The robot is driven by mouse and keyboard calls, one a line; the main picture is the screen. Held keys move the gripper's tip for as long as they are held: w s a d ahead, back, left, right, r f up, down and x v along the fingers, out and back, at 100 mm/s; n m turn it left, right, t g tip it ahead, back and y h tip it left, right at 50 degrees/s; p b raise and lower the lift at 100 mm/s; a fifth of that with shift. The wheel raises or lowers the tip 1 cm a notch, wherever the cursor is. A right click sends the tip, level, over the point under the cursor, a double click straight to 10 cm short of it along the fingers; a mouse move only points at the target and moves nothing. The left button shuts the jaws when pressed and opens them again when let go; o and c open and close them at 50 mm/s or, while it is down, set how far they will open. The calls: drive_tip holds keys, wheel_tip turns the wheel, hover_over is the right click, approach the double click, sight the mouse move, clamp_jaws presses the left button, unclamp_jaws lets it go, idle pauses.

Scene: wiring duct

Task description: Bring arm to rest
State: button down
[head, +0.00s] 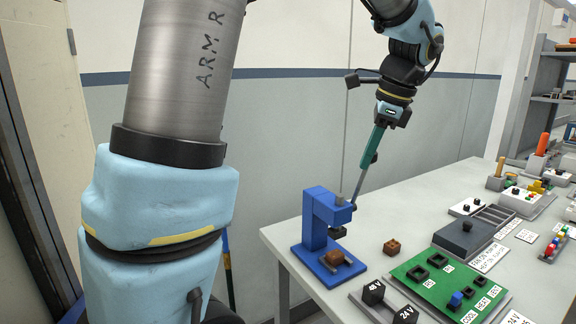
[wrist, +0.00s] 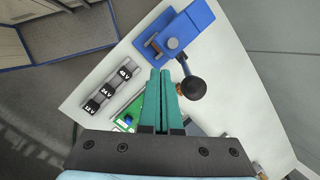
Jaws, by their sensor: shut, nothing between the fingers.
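My gripper (wrist: 161,76) has long green fingers that lie together with nothing between them in the wrist view. In the head view my gripper (head: 366,165) hangs from the arm above the table, its fingers pointing down near the top of a blue press (head: 316,218). In the wrist view the blue press (wrist: 190,28) lies just beyond the fingertips, with its black lever knob (wrist: 194,88) right of the fingers. I cannot tell whether the fingers touch the press. A brown block (head: 338,257) sits on the press base in the head view.
The table (head: 281,240) holds a second brown block (head: 392,247), a green board (head: 445,280) with sockets, black blocks marked 48V (head: 373,292) and 24V (head: 406,314), and a grey box (head: 463,238). Tools and trays crowd its right side. A wall (head: 290,120) stands behind.

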drive_tip(key=s+a+f+n+h, duration=0.1)
drive_tip(key=s+a+f+n, duration=0.1)
drive_tip(key=a+f+n, duration=0.3)
drive_tip(key=s+a+f+n, duration=0.1)
drive_tip(key=a+f+n, duration=0.4)
drive_tip(key=a+n, duration=0.3)
drive_tip(key=s+a+f+n+h, duration=0.1)
drive_tip(key=s+a+f+n, duration=0.1)
drive_tip(key=a+f+n, duration=0.4)
drive_tip(key=a+n, duration=0.1)
drive_tip(key=a, duration=0.4)
drive_tip(key=shift+s+a+g+h, duration=0.3)
drive_tip(key=shift+s+a+g, duration=0.05)
drive_tip(key=shift+a+g, duration=0.05)
